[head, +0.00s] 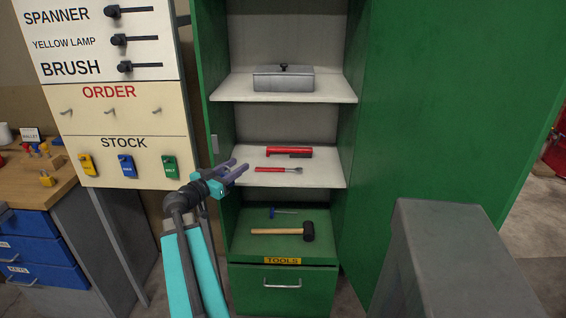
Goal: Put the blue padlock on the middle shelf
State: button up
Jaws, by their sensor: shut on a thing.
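My gripper (236,171) is in front of the left end of the middle shelf (325,170) of the green cabinet. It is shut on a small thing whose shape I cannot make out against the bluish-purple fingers. I cannot tell whether the thing touches the shelf. The middle shelf holds a red-handled tool (289,151) at the back and a red brush (278,169) nearer the front. A blue tag-like or padlock-like item (127,166) hangs under STOCK on the board; I cannot tell which it is.
The upper shelf (225,91) carries a grey lidded box (284,80). A mallet (285,232) and a blue-handled tool (283,212) lie on the cabinet's lowest level. Yellow (87,164) and green (170,166) items hang beside the blue one. A workbench (40,195) stands left.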

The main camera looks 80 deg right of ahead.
dwell(0.3)
jog(key=p, duration=0.4)
send_over(267, 169)
jog(key=shift+w+f, duration=0.1)
jog(key=shift+f, duration=0.65)
jog(key=shift+f, duration=0.1)
jog(key=shift+f+p, duration=0.8)
jog(key=shift+f, duration=0.85)
jog(key=shift+f+b, duration=0.15)
jog(key=shift+b, duration=0.2)
jog(key=o, duration=1.2)
